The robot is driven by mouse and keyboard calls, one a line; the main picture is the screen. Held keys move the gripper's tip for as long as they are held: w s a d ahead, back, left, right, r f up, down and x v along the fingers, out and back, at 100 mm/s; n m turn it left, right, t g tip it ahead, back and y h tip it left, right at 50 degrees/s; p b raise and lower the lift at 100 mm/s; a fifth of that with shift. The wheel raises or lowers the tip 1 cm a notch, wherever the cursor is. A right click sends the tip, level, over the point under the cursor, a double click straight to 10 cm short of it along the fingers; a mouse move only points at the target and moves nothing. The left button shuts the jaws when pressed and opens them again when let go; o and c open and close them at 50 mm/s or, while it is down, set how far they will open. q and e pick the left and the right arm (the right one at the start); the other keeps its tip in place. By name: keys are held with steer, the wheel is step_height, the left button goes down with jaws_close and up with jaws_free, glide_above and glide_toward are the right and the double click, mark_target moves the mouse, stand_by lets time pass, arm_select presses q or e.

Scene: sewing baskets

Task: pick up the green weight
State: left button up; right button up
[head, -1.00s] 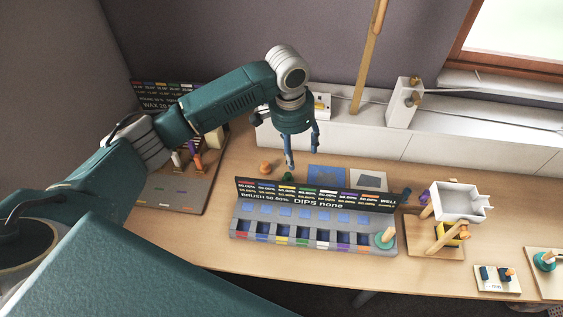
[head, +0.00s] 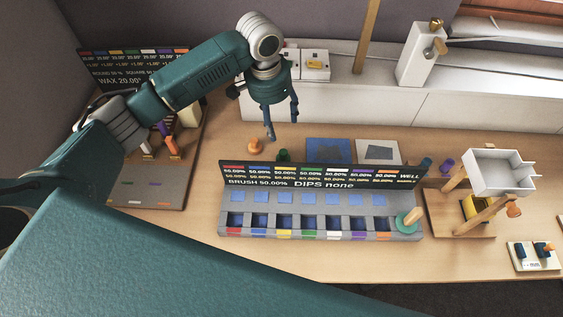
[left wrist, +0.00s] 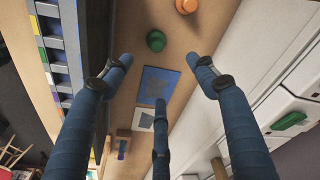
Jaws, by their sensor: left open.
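The green weight (head: 283,155) is a small dark green knob-like piece on the table behind the long dip board, partly hidden by the board's sign. In the left wrist view the green weight (left wrist: 156,41) stands alone, beyond the fingertips. My left gripper (head: 282,129) is open and empty, pointing down above and slightly behind the weight. Its three blue fingers are spread in the left wrist view (left wrist: 160,75), touching nothing. An orange weight (head: 254,146) stands to the left of the green one. My right gripper is not in view.
The dip board (head: 320,215) with its raised sign stands in front of the weight. Blue (head: 328,150) and white (head: 380,151) squares lie to its right. A white ledge (head: 385,107) runs behind. A wooden stand with a white tray (head: 500,172) is at right.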

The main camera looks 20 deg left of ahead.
arm_select(q)
steer(key=b, duration=0.5)
glide_toward(283, 152)
steer(key=f, duration=0.4)
steer(key=w+f, duration=0.1)
steer(key=f, duration=0.1)
steer(key=shift+a, duration=0.2)
steer(key=shift+w+d+f+p, duration=0.1)
steer(key=shift+d+f+p, duration=0.1)
steer(key=shift+f, duration=0.7)
steer(key=shift+w+d+f+p, duration=0.1)
steer(key=shift+d+f+p, duration=0.1)
steer(key=shift+f, duration=0.65)
steer(key=shift+w+d+f+p, duration=0.1)
steer(key=shift+d+f+p, duration=0.1)
steer(key=shift+f, duration=0.7)
steer(key=shift+r, duration=0.1)
steer(key=c, duration=1.5)
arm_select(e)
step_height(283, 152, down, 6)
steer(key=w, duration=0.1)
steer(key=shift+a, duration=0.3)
